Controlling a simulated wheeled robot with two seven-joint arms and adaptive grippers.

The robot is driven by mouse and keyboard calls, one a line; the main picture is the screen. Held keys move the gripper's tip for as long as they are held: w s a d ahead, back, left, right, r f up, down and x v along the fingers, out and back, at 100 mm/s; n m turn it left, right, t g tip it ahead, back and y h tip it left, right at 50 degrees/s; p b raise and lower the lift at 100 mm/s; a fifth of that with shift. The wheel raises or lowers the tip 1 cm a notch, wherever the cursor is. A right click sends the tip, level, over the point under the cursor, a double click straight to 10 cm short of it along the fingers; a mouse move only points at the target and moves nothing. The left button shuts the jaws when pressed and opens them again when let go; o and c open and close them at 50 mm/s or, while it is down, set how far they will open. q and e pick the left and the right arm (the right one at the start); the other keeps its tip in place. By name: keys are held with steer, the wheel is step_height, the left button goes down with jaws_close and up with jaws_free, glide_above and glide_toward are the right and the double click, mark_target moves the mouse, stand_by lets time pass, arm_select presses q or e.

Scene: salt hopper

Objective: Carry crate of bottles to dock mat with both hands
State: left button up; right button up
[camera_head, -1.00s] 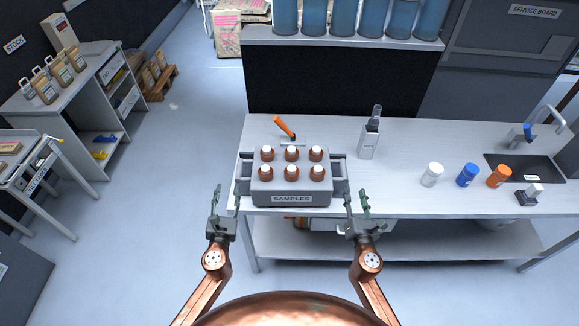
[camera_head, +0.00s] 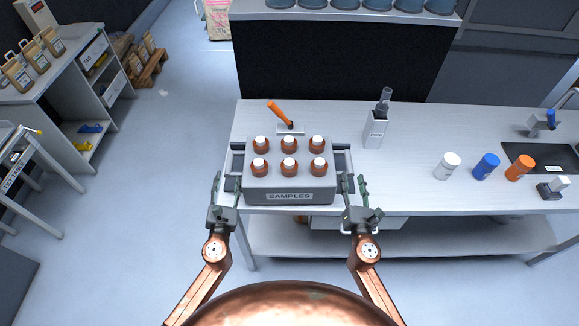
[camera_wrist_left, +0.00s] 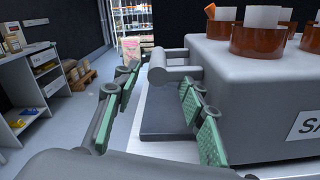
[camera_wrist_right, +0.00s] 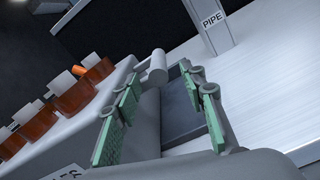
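The grey crate (camera_head: 290,196), labelled SAMPLES, stands on the bench with several brown, white-capped bottles in it. It has a bar handle at each end; the left handle (camera_wrist_left: 172,74) and right handle (camera_wrist_right: 156,68) show in the wrist views. My left gripper (camera_head: 227,183) is open at the crate's front left, its fingers on either side of the left handle's line and short of it. My right gripper (camera_head: 354,184) is open likewise at the right handle. A dark flat surface (camera_wrist_left: 165,122) lies under the handles; I cannot tell whether it is the dock mat.
An orange-handled tool (camera_head: 278,112) is behind the crate. A grey holder labelled PIPE (camera_head: 376,130) stands behind right. White (camera_head: 447,167), blue (camera_head: 486,167) and orange (camera_head: 520,168) jars and a sink (camera_head: 540,158) are further right. The bench between crate and jars is clear.

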mark_target(229, 163)
arm_select(q)
steer(key=shift+a, duration=0.15)
arm_select(e)
steer(key=shift+a, duration=0.15)
